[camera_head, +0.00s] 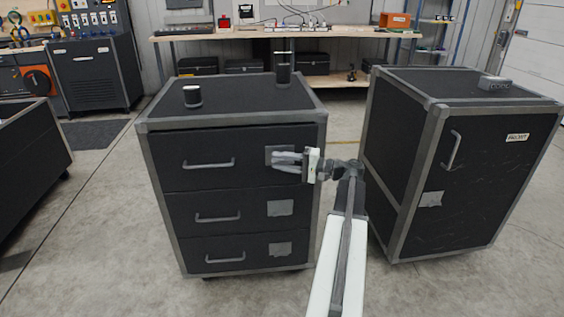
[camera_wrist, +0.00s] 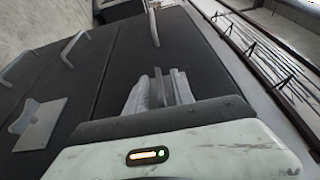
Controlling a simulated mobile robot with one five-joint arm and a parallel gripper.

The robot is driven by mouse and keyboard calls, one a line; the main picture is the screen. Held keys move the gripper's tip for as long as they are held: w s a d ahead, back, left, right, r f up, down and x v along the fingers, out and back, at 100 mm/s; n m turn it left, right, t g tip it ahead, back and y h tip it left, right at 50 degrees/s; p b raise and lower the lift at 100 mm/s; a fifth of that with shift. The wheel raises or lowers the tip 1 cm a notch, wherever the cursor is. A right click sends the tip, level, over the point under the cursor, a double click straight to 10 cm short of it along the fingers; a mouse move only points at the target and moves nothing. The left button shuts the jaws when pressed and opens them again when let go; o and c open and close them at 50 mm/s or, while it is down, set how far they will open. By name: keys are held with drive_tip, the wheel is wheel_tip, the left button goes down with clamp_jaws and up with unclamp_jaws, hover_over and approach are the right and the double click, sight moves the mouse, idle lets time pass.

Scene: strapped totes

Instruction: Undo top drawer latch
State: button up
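A black cabinet (camera_head: 240,123) with a grey frame has a stack of drawers. The top drawer (camera_head: 240,143) looks closed, with a bar handle (camera_head: 209,164) at left and a grey latch plate (camera_head: 271,150) at right. My gripper (camera_head: 277,157) is in front of that plate and covers much of it. In the wrist view the two fingers of my gripper (camera_wrist: 160,82) point at the drawer face, close together with a narrow dark gap. The top latch's moving part is hidden by the fingers. I cannot tell whether they touch or hold it.
Lower drawers have latches (camera_head: 280,208) (camera_head: 280,249) and handles (camera_head: 217,217). Two dark cylinders (camera_head: 193,96) (camera_head: 284,70) stand on the cabinet. A second cabinet (camera_head: 478,165) stands close to the right of my arm. A workbench (camera_head: 290,32) runs along the back.

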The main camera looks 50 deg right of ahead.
drive_tip(key=shift+c, duration=0.3)
clamp_jaws()
